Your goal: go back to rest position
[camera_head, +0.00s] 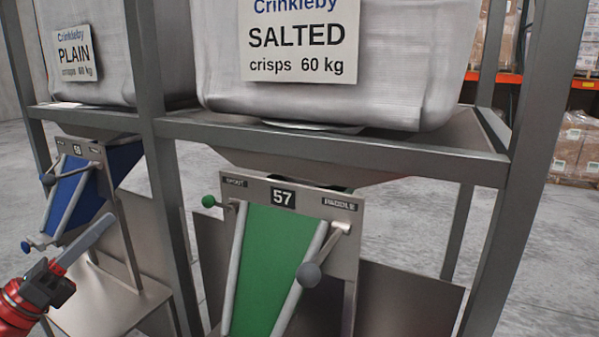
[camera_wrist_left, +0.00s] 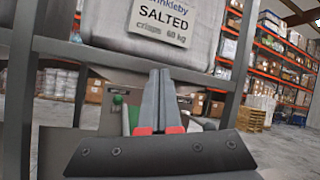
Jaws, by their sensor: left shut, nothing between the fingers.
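My left gripper (camera_head: 98,232) comes in at the lower left of the head view, its red and dark wrist at the picture's edge. Its grey fingers point up and right, in front of the lower part of the blue-chute weigher. In the left wrist view the fingers (camera_wrist_left: 159,90) are together with nothing between them, and the salted bag shows beyond them. My right gripper is in neither view.
A weigher with a green chute (camera_head: 270,265), marked 57, stands under the salted bag (camera_head: 330,85). A blue chute (camera_head: 85,190) stands under the plain bag (camera_head: 100,85). Grey frame posts (camera_head: 155,150) rise between them. Shelving with boxes stands behind.

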